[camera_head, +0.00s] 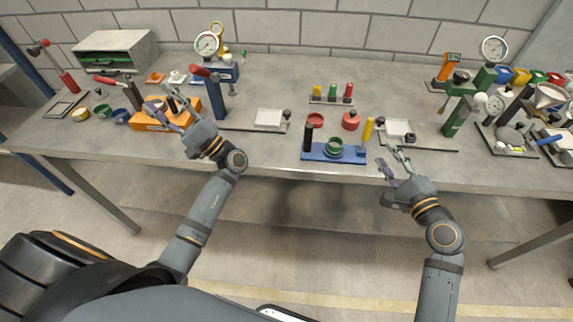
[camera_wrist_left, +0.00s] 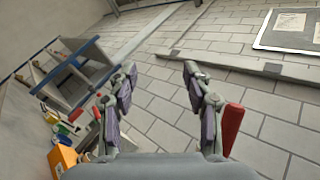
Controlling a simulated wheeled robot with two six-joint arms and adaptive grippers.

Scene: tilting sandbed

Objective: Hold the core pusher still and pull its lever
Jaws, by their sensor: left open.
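The frames do not label the core pusher, and I cannot tell for sure which device it is. An orange block (camera_head: 150,122) lies on the left part of the bench, with a dark post and a red-handled lever (camera_head: 104,79) at its left. A blue upright press with a red lever handle (camera_head: 205,71) stands right of it. My left gripper (camera_head: 157,100) is over the orange block, open and empty. In the left wrist view its fingers (camera_wrist_left: 158,75) are apart, with a red part (camera_wrist_left: 232,125) beside the right finger. My right gripper (camera_head: 386,156) is open at the bench's front edge, empty.
A blue tray (camera_head: 325,153) with a black post and green ring sits at the front middle. Gauges (camera_head: 207,43), small plates, red pots (camera_head: 350,121) and green stands (camera_head: 460,105) crowd the bench. Free room lies at the middle back and in front of the bench.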

